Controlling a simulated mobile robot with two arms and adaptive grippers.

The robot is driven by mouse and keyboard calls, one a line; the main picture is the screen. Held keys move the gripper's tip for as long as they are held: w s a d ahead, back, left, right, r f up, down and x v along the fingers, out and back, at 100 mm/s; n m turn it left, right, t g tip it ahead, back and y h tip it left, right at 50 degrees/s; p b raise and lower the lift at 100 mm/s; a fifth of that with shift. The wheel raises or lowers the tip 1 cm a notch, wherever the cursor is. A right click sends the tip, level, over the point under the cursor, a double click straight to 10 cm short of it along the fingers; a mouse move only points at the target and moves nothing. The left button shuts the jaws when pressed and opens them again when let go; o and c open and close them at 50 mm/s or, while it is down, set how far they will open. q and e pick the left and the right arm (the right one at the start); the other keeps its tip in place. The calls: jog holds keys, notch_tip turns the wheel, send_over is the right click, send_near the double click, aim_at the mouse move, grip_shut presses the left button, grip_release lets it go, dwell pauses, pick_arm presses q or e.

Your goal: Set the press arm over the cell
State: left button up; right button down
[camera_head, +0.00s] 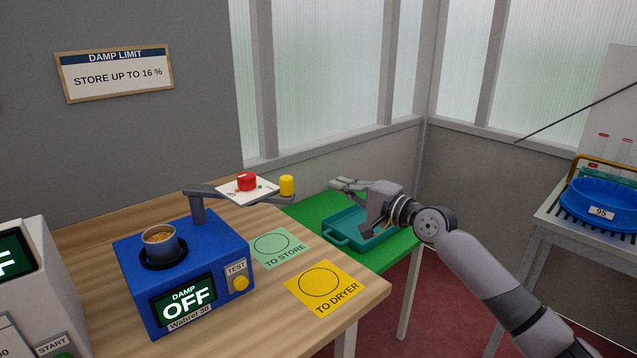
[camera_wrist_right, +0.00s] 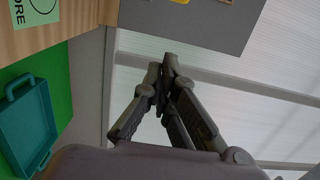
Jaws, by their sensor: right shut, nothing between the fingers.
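The blue damp meter (camera_head: 185,270) stands on the wooden table, its display reading OFF. Its cell (camera_head: 160,243), a metal cup with grain in it, sits in the dark round well on top, with nothing over it. The grey press arm (camera_head: 207,192) stands on a post at the meter's back and points right, away from the cell. It carries a white plate, a red knob (camera_head: 246,181) and a yellow knob (camera_head: 287,185) at its end. My right gripper (camera_head: 340,184) is shut and empty, right of the yellow knob and apart from it; its closed fingers show in the wrist view (camera_wrist_right: 167,68). My left gripper is out of view.
A green TO STORE card (camera_head: 285,257) and a yellow TO DRYER card (camera_head: 318,304) lie right of the meter. A teal tray (camera_head: 338,242) rests on the green surface below my right gripper. A grey machine (camera_head: 30,300) stands at left.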

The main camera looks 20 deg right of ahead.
pick_arm(q)
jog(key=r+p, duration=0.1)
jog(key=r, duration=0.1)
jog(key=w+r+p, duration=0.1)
jog(key=p, duration=0.1)
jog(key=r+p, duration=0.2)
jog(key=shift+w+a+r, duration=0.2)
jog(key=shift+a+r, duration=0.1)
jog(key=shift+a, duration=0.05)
pick_arm(e)
jog(key=w+a, duration=0.6)
jog(key=a, duration=0.1)
pick_arm(q)
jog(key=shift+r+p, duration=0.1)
jog(key=shift+p, duration=0.2)
